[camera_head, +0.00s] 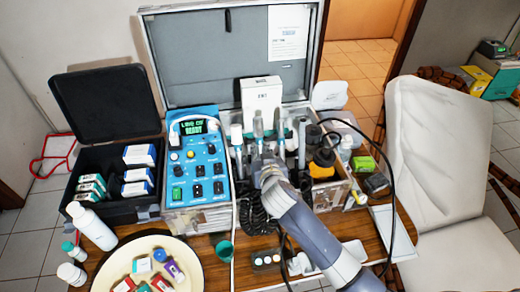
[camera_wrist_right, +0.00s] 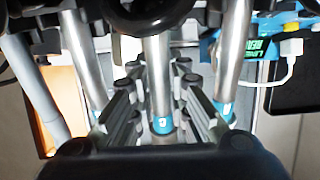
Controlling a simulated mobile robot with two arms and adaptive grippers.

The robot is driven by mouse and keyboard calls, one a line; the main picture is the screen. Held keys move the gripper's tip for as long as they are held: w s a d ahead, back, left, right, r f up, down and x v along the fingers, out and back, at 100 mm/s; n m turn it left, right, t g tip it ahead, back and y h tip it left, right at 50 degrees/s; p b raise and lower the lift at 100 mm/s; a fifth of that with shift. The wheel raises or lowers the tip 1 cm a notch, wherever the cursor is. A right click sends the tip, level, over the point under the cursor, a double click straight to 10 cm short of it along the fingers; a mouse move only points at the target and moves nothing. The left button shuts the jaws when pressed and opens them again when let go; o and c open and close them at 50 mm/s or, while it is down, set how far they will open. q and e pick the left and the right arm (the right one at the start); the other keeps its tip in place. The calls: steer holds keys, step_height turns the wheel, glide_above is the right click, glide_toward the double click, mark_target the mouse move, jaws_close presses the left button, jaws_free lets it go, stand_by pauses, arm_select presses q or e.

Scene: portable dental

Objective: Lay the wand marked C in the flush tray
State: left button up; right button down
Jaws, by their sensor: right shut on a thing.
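Several metal wands stand upright in the open case; one wand (camera_head: 258,125) shows just above my right gripper (camera_head: 262,158). In the right wrist view my right gripper (camera_wrist_right: 163,112) has its fingers on both sides of the middle wand (camera_wrist_right: 158,70) and is shut on it. That wand has a blue band with a small mark that I cannot read clearly. Another wand (camera_wrist_right: 80,50) stands to its left and one (camera_wrist_right: 232,65) to its right. A pale flat tray (camera_head: 392,236) lies at the table's right edge; I cannot tell if it is the flush tray. My left gripper is not seen.
A blue control unit (camera_head: 195,165) stands left of the wands, a white box (camera_head: 262,98) behind them. Black cables hang around my right arm. A cream plate (camera_head: 108,270) with small boxes, a white bottle (camera_head: 92,226) and a green cup (camera_head: 225,251) are in front. A pale chair (camera_head: 435,140) is right.

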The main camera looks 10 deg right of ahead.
mark_target(260, 135)
steer(key=shift+w+r+p, duration=0.4)
steer(key=shift+r+p, duration=0.35)
steer(key=shift+r, duration=0.25)
steer(key=shift+w+r+p, duration=0.35)
steer(key=shift+r+p, duration=0.35)
steer(key=shift+r, duration=0.3)
steer(key=shift+w+r+p, duration=0.4)
steer(key=shift+r+p, duration=0.35)
steer(key=shift+r, duration=0.25)
steer(key=shift+f, duration=0.1)
